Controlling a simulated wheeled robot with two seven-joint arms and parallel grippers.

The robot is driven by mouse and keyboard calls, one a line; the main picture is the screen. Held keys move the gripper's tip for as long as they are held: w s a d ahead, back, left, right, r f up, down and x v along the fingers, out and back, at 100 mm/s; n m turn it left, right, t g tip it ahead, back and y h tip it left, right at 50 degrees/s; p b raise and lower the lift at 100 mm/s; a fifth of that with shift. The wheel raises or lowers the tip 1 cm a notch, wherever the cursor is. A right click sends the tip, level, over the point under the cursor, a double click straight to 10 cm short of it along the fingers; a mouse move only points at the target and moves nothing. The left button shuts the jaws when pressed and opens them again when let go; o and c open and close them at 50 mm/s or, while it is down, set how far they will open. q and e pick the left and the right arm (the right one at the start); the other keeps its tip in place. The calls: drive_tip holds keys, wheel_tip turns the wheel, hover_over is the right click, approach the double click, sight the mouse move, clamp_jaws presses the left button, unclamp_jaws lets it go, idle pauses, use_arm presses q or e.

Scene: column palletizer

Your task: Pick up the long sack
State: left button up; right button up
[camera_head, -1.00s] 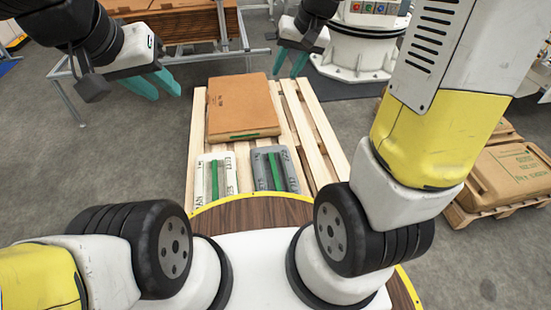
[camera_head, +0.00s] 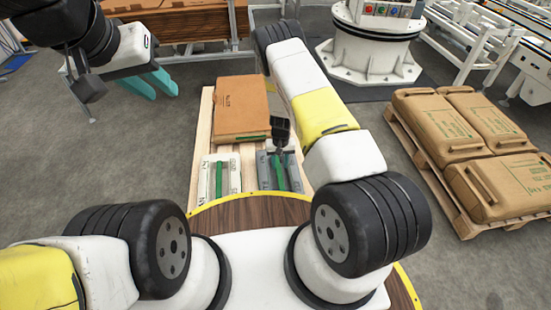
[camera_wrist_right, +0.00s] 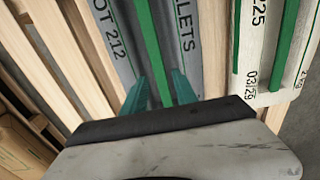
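Three sacks lie on a wooden pallet (camera_head: 205,118) in the head view: a large brown one (camera_head: 240,105), a white one (camera_head: 207,178) and a grey one (camera_head: 265,172). I cannot tell which is called long. The white and grey sacks each have a green bar on top. My right gripper (camera_wrist_right: 160,92) is low over the grey sack, which also shows in the right wrist view (camera_wrist_right: 120,40). Its teal fingers are apart, on either side of the green bar (camera_wrist_right: 150,40), with small gaps visible. My left gripper (camera_head: 152,84) is open and empty, left of the pallet.
Another pallet (camera_head: 440,190) with several brown sacks (camera_head: 436,125) stands at the right. A white round machine base (camera_head: 372,50) is behind, and a stack of brown boards (camera_head: 175,18) is at the back left. Grey floor is clear left of the pallet.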

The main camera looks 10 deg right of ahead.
sight(280, 178)
drive_tip(key=f, duration=0.6)
drive_tip(key=s+f, duration=0.1)
drive_tip(key=f, duration=0.2)
drive_tip(key=shift+d+f, duration=0.1)
drive_tip(key=shift+d, duration=0.1)
drive_tip(key=shift+f, duration=0.5)
clamp_jaws()
idle(0.6)
drive_tip(key=shift+w+r, duration=0.1)
drive_tip(key=shift+w, duration=0.05)
